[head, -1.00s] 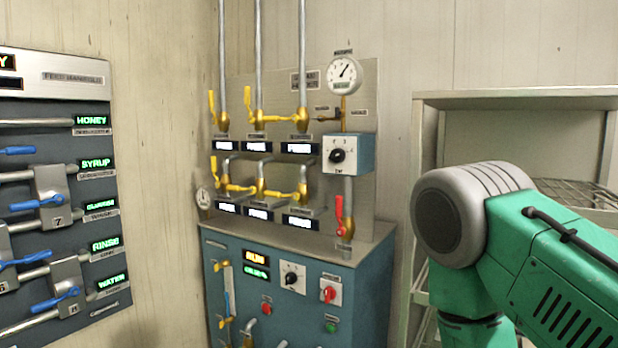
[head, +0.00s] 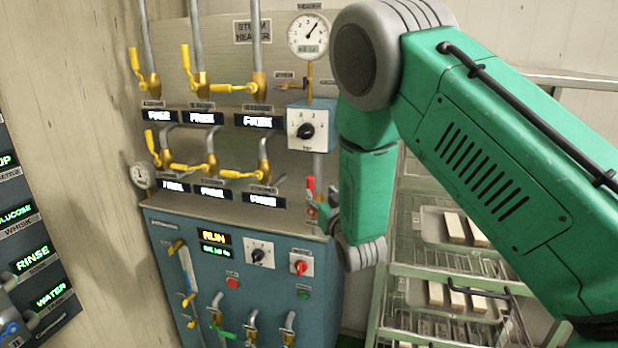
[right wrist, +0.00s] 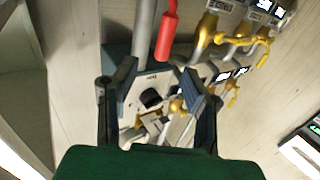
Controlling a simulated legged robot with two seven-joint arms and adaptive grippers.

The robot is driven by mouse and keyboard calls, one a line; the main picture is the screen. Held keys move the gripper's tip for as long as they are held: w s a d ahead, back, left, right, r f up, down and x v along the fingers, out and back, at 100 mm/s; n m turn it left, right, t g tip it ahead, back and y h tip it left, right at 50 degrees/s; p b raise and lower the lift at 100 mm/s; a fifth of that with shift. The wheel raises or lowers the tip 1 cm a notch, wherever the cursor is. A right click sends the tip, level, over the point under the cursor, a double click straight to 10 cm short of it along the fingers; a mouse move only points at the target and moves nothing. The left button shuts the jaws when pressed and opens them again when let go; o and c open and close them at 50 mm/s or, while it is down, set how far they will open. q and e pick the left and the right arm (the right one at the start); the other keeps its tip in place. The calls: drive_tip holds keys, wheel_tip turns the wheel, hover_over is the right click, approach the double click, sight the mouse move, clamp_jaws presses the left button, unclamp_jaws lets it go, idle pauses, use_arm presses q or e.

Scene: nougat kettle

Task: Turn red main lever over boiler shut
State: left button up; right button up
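The red lever (head: 311,186) stands upright on its valve at the lower right of the steam header panel, above the blue boiler cabinet (head: 190,225). In the right wrist view the red lever (right wrist: 167,32) is at the upper middle, beyond and above the fingertips. My right gripper (right wrist: 159,70) is open there, with nothing between its fingers but the view of a dial box behind. In the head view my right gripper (head: 326,212) is small, beside the lever's right, and partly hidden by my arm. I cannot tell whether it touches. My left gripper is not in view.
Yellow valve levers (head: 205,168) fill the panel left of the red lever. A dial box (head: 306,128) and round gauge (head: 308,36) are above it. A rack with trays (head: 425,225) stands at right, behind my arm. A wall panel (head: 30,250) is at far left.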

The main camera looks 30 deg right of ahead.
sight(312, 184)
drive_tip(key=x, duration=0.2)
drive_tip(key=p+x, duration=0.1)
drive_tip(key=x, duration=0.5)
drive_tip(key=shift+w+a, duration=0.15)
drive_tip(key=shift+a, duration=0.15)
drive_tip(key=shift+d, duration=0.1)
drive_tip(key=shift+f, duration=0.1)
clamp_jaws()
